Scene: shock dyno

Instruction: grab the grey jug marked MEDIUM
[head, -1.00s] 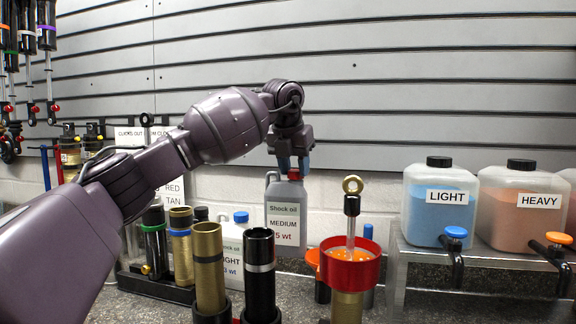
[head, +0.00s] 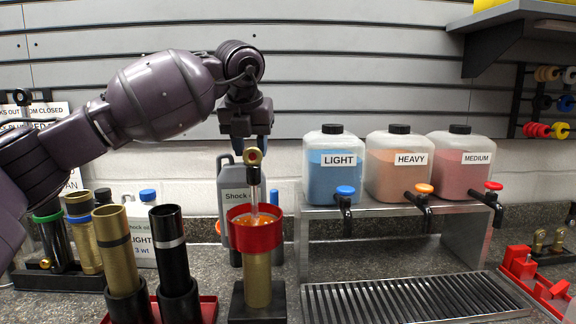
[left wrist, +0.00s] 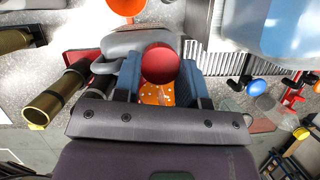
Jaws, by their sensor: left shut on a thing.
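The grey jug (head: 226,190) stands upright behind the red-topped shock body in the head view. Its "Shock oil" label shows in part; the lower label is hidden by the red cup. In the left wrist view, the blue fingers of the left gripper (left wrist: 160,82) sit on either side of the round red cap, with the grey jug (left wrist: 137,42) beyond. My right gripper is not in view.
The red cup (head: 255,232) on a gold shock body stands in front of the jug. A white LIGHT jug (head: 143,245) and upright shock bodies (head: 117,245) are left. Tanks (head: 335,180) with taps stand on a metal stand at right, above a drain grate (head: 400,300).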

